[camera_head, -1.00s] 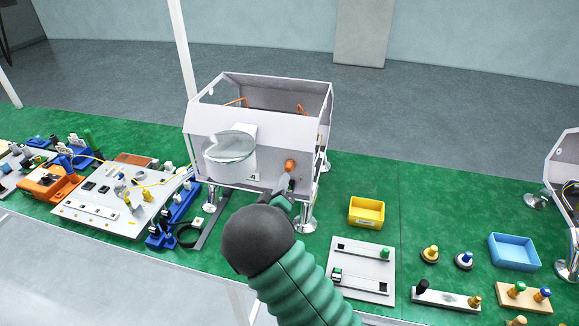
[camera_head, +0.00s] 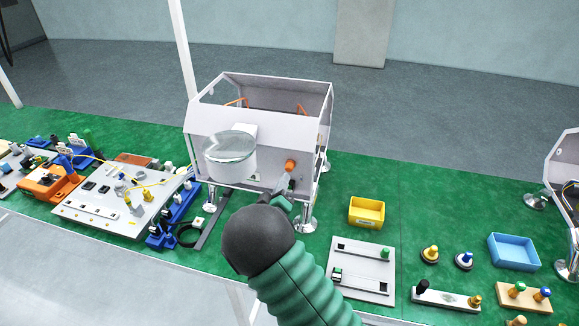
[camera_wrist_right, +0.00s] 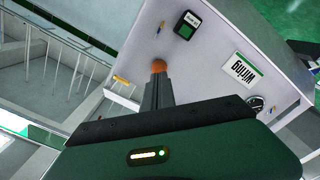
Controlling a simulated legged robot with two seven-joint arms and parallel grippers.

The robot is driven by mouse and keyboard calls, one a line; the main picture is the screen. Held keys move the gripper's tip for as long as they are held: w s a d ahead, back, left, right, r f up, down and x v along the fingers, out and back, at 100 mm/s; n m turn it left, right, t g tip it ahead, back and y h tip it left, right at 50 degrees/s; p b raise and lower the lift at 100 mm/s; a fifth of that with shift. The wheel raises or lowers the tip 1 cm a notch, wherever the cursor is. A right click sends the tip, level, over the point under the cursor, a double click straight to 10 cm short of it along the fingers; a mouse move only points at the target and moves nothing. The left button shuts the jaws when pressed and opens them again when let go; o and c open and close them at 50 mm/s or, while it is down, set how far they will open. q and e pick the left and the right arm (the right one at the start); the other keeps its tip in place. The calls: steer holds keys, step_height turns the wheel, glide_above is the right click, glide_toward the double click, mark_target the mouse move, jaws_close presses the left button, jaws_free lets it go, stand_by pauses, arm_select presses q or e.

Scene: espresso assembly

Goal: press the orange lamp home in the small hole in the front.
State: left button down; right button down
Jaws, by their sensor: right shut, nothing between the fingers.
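The orange lamp (camera_head: 290,165) is at the right part of the white machine's front (camera_head: 275,175). In the right wrist view the lamp (camera_wrist_right: 159,66) shows just beyond the fingertips, against the pale front panel (camera_wrist_right: 215,75). My right gripper (camera_head: 285,182) is shut and empty, its tips at or very near the lamp; I cannot tell whether they touch. The closed fingers also show in the right wrist view (camera_wrist_right: 158,80). The small hole is hidden, and how deep the lamp sits cannot be told. My left gripper is not in view.
The machine stands on metal feet (camera_head: 305,222) on the green table. A yellow bin (camera_head: 367,211), a grey slotted board (camera_head: 362,268) and a blue bin (camera_head: 514,251) lie to the right. A crowded parts board (camera_head: 125,200) lies to the left.

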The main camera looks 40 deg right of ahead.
steer(key=shift+x, duration=1.25)
steer(key=shift+w+d+r, duration=0.1)
steer(key=shift+w+d, duration=0.05)
steer(key=shift+w, duration=0.05)
stand_by(0.5)
steer(key=shift+s+a, duration=0.45)
steer(key=shift+a, duration=0.05)
steer(key=p+v, duration=0.1)
steer(key=v, duration=0.3)
steer(key=shift+s+a+p, duration=0.2)
steer(key=shift+a+p, duration=0.05)
steer(key=shift+p, duration=0.05)
